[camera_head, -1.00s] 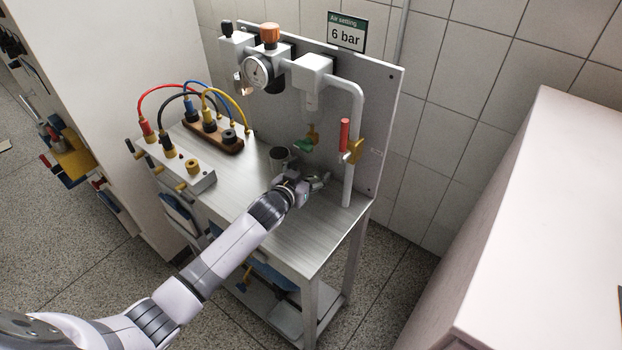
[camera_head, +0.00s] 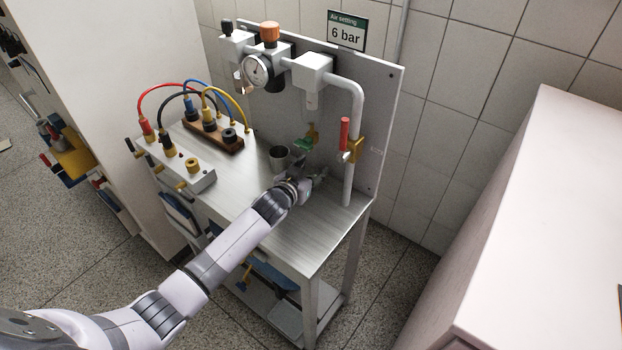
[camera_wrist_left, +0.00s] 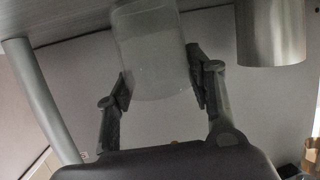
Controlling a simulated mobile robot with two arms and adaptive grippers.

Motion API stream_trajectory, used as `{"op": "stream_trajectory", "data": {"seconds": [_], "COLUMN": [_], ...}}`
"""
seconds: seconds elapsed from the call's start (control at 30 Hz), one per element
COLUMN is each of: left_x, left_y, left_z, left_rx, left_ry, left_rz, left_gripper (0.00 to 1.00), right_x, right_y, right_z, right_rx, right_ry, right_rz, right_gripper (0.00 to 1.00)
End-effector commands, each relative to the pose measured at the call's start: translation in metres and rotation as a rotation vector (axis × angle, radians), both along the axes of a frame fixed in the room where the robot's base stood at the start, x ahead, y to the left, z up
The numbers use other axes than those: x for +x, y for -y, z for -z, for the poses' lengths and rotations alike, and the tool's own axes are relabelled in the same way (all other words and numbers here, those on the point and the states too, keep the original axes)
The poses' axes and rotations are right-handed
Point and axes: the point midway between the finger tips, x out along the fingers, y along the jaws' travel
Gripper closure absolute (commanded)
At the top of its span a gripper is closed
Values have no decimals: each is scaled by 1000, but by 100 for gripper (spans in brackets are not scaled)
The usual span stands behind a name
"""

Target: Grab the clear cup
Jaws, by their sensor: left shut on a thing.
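The clear cup (camera_wrist_left: 152,50) shows in the left wrist view as a pale, see-through cylinder between the two fingers. My left gripper (camera_wrist_left: 158,80) is shut on it, with one fingertip pad against each side. In the head view my left gripper (camera_head: 311,181) is over the metal bench, below the green and yellow valve. The cup is hard to make out there, mostly hidden by the hand. My right gripper is not in view.
A grey metal cup (camera_head: 280,158) stands just left of the gripper; it also shows in the left wrist view (camera_wrist_left: 270,32). A white pipe (camera_head: 352,150) with a red-handled valve (camera_head: 344,135) rises at the right. The bench (camera_head: 305,238) is clear in front.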

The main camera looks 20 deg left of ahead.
Motion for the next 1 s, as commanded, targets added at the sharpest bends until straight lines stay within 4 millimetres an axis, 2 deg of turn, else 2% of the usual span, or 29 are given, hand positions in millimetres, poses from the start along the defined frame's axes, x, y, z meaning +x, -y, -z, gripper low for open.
{"op": "stream_trajectory", "data": {"seconds": [0.13, 0.43, 0.57, 0.7, 0.73, 0.87, 1.0], "left_x": [0, 0, 0, 0, -8, -38, -76], "left_y": [0, 0, 0, 0, -1, -5, -11], "left_z": [0, -5, -17, -40, -33, -33, -32], "left_rx": [0, 0, 0, 1, 0, 0, 0], "left_ry": [0, 2, 4, 6, -3, -3, -3], "left_rz": [0, 0, 0, 2, 1, 1, 2], "left_gripper": [74, 74, 74, 74, 74, 74, 74], "right_x": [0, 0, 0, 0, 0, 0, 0], "right_y": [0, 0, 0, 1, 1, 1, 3], "right_z": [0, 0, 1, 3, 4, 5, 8], "right_rx": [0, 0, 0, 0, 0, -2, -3], "right_ry": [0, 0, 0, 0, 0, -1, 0], "right_rz": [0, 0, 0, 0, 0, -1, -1], "right_gripper": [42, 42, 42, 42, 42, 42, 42]}}
